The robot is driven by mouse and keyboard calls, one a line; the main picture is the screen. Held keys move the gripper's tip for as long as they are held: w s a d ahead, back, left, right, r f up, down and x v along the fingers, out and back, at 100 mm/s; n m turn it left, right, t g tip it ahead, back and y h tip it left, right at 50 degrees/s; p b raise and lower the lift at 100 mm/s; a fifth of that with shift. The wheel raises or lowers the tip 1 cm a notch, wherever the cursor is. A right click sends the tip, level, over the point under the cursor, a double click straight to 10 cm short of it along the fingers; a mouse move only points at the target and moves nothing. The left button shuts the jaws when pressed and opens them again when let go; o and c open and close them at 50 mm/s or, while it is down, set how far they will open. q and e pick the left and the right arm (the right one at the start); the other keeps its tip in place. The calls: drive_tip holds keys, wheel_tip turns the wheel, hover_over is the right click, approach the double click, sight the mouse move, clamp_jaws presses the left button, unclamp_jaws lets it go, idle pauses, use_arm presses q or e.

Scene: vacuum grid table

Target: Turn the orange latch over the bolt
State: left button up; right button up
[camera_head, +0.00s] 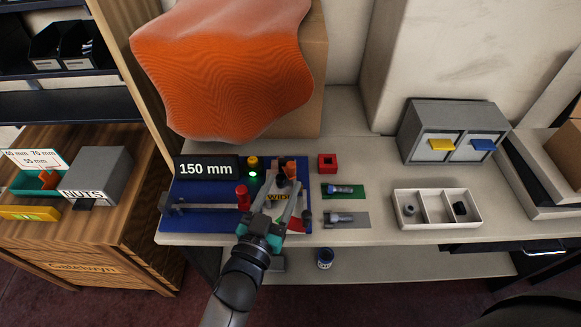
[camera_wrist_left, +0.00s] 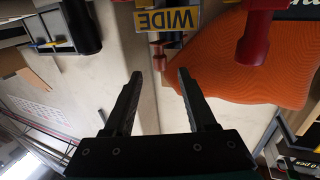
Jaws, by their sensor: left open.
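A small orange latch (camera_head: 290,169) stands at the back right of a blue board (camera_head: 200,222); my left gripper partly hides it. An orange-brown piece, probably the latch, shows in the left wrist view (camera_wrist_left: 158,52), just beyond and between my fingertips. My left gripper (camera_head: 281,203) is open over the board's right side, and nothing shows between its fingers in the left wrist view (camera_wrist_left: 159,75). A grey bar (camera_head: 205,207) lies along the board beside a red knob (camera_head: 242,196). I cannot tell which part is the bolt. My right gripper is not visible.
A yellow "WIDE" label (camera_wrist_left: 167,20) is close to my fingers. A "150 mm" sign (camera_head: 206,168) and a lit green lamp (camera_head: 253,175) stand on the board. Orange cloth (camera_head: 225,70) hangs behind. Right are a red block (camera_head: 327,162) and a white tray (camera_head: 437,225).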

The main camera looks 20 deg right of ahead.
sight(289, 171)
use_arm(q)
drive_tip(key=b+x, duration=0.1)
drive_tip(key=x, duration=0.4)
drive_tip(key=shift+w+d, duration=0.1)
drive_tip(key=shift+w, duration=0.1)
drive_tip(key=shift+w+d, duration=0.3)
drive_tip(key=shift+w, duration=0.1)
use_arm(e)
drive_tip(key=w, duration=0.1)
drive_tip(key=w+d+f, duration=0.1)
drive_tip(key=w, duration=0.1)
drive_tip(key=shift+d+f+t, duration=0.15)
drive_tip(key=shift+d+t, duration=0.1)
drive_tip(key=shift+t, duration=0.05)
use_arm(q)
drive_tip(key=shift+c, duration=0.4)
clamp_jaws()
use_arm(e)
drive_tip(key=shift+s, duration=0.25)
